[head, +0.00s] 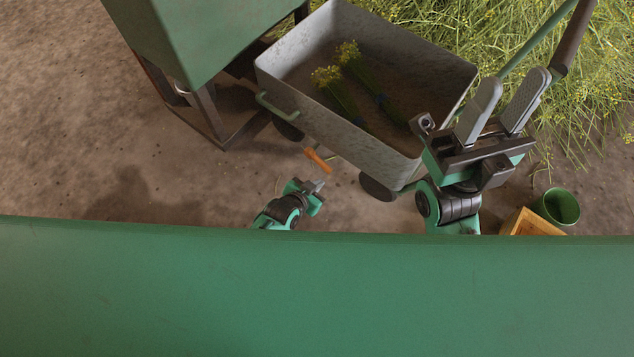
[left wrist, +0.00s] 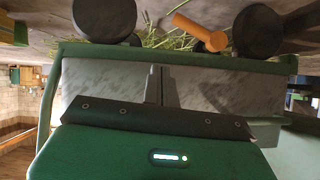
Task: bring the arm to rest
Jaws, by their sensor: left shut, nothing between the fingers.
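My left gripper (head: 317,186) is low over the ground, in front of the grey cart and apart from it. Its fingers are shut with nothing between them. In the left wrist view its closed fingers (left wrist: 155,84) point at the cart wall (left wrist: 225,90), which appears upside down. My right gripper (head: 503,108) is at the cart's right end, its two long grey fingers apart and empty. Part of the left arm is hidden behind the green surface at the bottom of the head view.
The grey cart (head: 300,58) holds two bundles of yellow-flowered herbs (head: 340,92). An orange piece (head: 318,160) is near its lower side. A green housing (head: 190,40) stands upper left. A wooden crate (head: 530,224) and green bucket (head: 561,206) are at right. Ground at left is clear.

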